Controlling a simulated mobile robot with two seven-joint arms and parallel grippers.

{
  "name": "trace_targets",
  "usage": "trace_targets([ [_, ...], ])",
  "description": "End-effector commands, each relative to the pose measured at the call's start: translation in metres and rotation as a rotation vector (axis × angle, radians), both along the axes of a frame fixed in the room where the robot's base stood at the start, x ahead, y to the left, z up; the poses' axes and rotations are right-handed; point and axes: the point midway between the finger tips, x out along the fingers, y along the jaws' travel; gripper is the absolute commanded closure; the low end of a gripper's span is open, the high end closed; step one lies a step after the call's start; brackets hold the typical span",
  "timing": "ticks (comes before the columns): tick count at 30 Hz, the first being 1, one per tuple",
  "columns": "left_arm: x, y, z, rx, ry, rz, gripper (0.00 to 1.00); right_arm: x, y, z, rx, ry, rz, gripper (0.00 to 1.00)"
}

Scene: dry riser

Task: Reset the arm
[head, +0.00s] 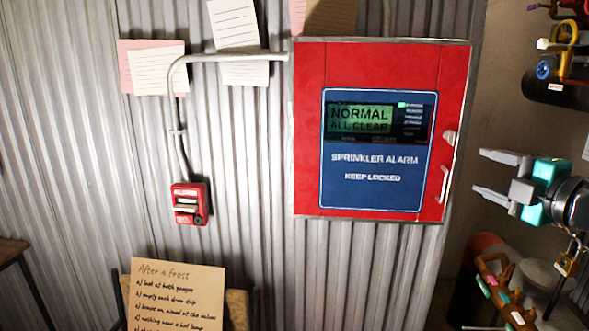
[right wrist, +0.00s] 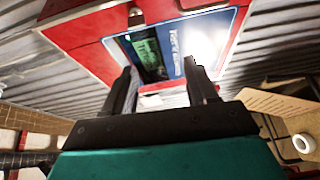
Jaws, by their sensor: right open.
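My right gripper (head: 497,177) is at the right side of the head view, to the right of the red alarm cabinet. Its two grey fingers are spread apart with nothing between them. In the right wrist view the gripper (right wrist: 163,92) also shows its two dark fingers apart and empty, with the cabinet beyond them. The red sprinkler alarm cabinet (head: 309,130) has a blue panel (head: 375,190) whose green screen (head: 360,118) reads "NORMAL ALL CLEAR". The cabinet also shows in the right wrist view (right wrist: 80,45). My left gripper is not in view.
A small red alarm box (head: 190,204) is on the corrugated wall (head: 90,200), joined by a grey pipe. A handwritten card (head: 180,295) stands below. Pipes with a yellow-handled valve (head: 563,35), a lower valve (head: 500,290) and a padlock (head: 568,262) are at right.

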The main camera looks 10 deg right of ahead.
Motion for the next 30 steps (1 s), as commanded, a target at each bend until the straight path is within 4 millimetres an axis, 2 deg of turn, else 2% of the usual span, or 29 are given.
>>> trace_targets([
  [1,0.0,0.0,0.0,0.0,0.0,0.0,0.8,0.007,0.024,-0.025,0.041,0.038,0.043,0.43],
  [4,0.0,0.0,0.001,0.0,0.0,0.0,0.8,0.015,0.07,-0.072,0.139,0.108,0.113,0.43],
  [7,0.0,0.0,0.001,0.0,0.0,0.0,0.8,0.013,0.112,-0.118,0.259,0.179,0.162,0.43],
  [12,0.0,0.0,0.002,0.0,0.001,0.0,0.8,-0.005,0.169,-0.19,0.489,0.301,0.181,0.43],
  [15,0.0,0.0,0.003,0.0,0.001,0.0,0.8,-0.023,0.194,-0.23,0.635,0.376,0.153,0.43],
  [21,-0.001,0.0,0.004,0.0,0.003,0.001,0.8,-0.073,0.221,-0.308,0.926,0.523,0.006,0.43],
  [27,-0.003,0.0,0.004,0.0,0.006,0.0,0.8,-0.142,0.224,-0.382,1.173,0.654,-0.243,0.43],
  [30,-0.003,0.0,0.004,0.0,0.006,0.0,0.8,-0.174,0.222,-0.409,1.253,0.699,-0.36,0.43],
])
